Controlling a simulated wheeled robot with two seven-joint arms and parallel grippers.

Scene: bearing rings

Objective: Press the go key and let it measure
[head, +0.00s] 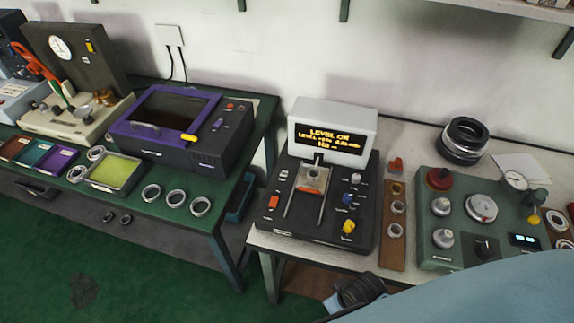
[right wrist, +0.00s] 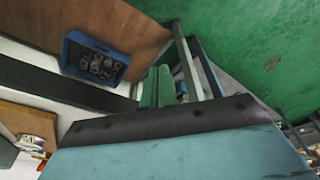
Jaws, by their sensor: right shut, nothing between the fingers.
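The dark measuring instrument (head: 318,205) stands on the light bench in the head view, with a white display housing (head: 332,128) behind it. Its lit amber text begins "LEVEL OK"; the lower lines are too small to read surely. A small metal stage with two rails (head: 311,182) sits mid-panel. An orange-red key (head: 274,202) is at the panel's left; a yellow knob (head: 348,227) is at front right. I cannot read which key is go. My right gripper (head: 347,294), dark and partly visible, is at the bench's front edge, apart from the instrument, shut and empty. My left gripper is out of view.
A wooden strip with rings (head: 394,235) and a grey-green control box (head: 450,254) stand right of the instrument. The green bench (head: 225,212) at left bears a purple-framed machine (head: 185,125) and several rings. A blue bin (right wrist: 95,60) shows in the right wrist view.

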